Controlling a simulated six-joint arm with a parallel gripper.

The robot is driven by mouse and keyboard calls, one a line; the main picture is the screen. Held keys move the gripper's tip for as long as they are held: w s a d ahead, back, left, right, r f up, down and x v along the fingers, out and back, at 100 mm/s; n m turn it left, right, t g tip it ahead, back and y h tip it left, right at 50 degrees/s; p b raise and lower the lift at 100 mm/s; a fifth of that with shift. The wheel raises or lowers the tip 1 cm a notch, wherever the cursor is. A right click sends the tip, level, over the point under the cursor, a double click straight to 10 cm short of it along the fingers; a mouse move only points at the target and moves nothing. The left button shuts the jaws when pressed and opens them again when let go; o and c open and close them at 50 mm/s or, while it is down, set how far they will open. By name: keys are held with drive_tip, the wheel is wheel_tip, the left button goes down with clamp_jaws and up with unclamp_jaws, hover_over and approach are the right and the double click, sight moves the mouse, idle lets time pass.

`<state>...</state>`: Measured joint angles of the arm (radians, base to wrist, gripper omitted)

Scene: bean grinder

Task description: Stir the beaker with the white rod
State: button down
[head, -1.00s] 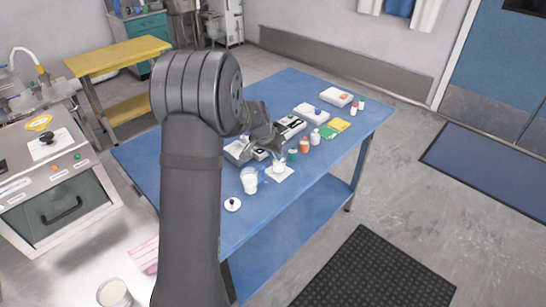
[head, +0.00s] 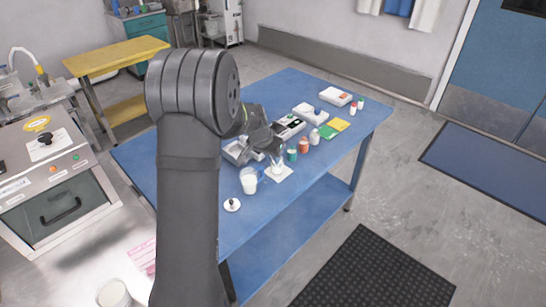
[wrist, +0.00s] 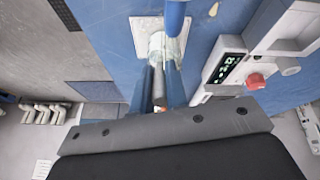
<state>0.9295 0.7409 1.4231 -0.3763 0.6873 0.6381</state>
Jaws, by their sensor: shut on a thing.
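A small clear beaker (head: 278,169) stands on a white square pad (head: 286,177) on the blue table. In the wrist view the beaker (wrist: 160,45) lies just beyond my fingertips, on the pad (wrist: 140,27). My gripper (head: 274,153) is above the beaker, fingers pointing down, and shut on a thin rod (wrist: 158,88) that stands between the fingers. The rod looks greyish in shade there. Its lower end appears to reach into the beaker, but the depth and any contact with the glass cannot be told. My arm hides part of the table.
A larger jug of white contents (head: 248,182) stands close left of the beaker. A white lid with a dark knob (head: 232,205) lies in front.

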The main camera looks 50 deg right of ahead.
drive_tip(key=v, duration=0.6)
idle(0.4)
drive_tip(key=shift+r, duration=0.2)
idle(0.6)
drive_tip(key=shift+r, duration=2.45)
drive_tip(key=w+a+f+n+t, duration=0.1)
drive_tip(key=w+a+n, duration=0.3)
drive_tip(key=w+a, duration=0.65)
drive_tip(key=w+a+f+n+t, duration=0.1)
drive_tip(key=w+a+n+t, duration=0.15)
drive_tip(key=w+a, duration=0.8)
drive_tip(key=s+a+f+n+y, duration=0.1)
drive_tip(key=a+f+n, duration=0.1)
drive_tip(key=a, duration=0.8)
drive_tip(key=s+a+f+n+y, duration=0.1)
drive_tip(key=s+a+f+n, duration=0.1)
drive_tip(key=a, duration=0.8)
drive_tip(key=s+a+f+n+t+y, duration=0.1)
drive_tip(key=a+f+n, duration=0.3)
drive_tip(key=a, duration=0.7)
drive_tip(key=shift+s+f, duration=0.15)
drive_tip(key=shift+f, duration=0.05)
